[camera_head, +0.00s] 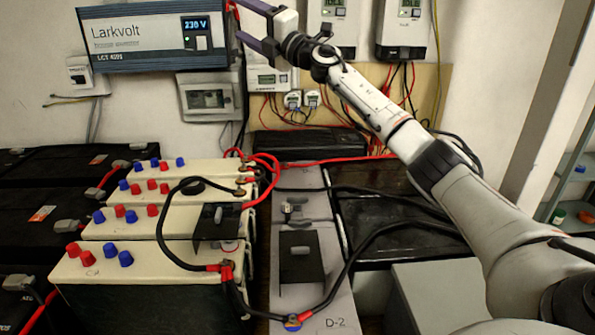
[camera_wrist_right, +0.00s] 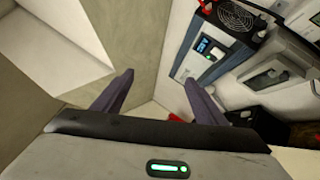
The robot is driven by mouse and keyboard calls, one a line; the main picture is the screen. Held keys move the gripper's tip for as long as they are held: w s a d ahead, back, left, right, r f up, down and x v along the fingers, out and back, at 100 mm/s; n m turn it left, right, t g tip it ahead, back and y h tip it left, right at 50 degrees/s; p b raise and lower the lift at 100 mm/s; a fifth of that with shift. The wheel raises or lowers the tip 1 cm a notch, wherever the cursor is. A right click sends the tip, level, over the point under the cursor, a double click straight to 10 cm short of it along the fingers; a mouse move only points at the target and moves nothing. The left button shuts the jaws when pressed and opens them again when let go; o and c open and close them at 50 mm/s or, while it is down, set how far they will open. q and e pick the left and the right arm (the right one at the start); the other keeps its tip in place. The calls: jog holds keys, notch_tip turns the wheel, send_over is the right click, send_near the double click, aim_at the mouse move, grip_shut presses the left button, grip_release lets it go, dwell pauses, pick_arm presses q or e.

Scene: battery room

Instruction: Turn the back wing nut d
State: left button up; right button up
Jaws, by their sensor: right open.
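My right arm comes in from the right in the head view. Its gripper (camera_head: 241,20) is high at the wall, beside the right end of the Larkvolt unit (camera_head: 135,38), open with nothing between the fingers. In the right wrist view the gripper (camera_wrist_right: 158,78) has its two purple fingers apart. Far below it, in the head view, cable terminals sit at the right ends of the cream-topped batteries: a back one (camera_head: 250,160), a middle one (camera_head: 241,181) and a front one (camera_head: 227,267). The wing nuts are too small to tell apart or read letters. My left gripper is not in view.
Red and blue caps (camera_head: 126,258) stand on the battery tops. Red cables (camera_head: 270,178) and black cables (camera_head: 398,226) loop across the batteries. A grey panel marked D-2 (camera_head: 318,308) lies right of them. Dark batteries (camera_head: 375,190) stand farther right. Meters and chargers hang behind.

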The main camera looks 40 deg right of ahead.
jog(key=a+f+n+g+y, duration=0.3)
jog(key=a+f+n+g, duration=0.1)
jog(key=a+f, duration=0.25)
jog(key=m+g+h, duration=0.1)
jog(key=g+h, duration=0.9)
jog(key=g, duration=0.4)
send_near(298, 198)
jog(key=b+x, duration=0.1)
jog(key=x, duration=0.6)
jog(key=shift+w+d+f, duration=0.1)
jog(key=shift+w+f, duration=0.05)
jog(key=shift+f, duration=0.2)
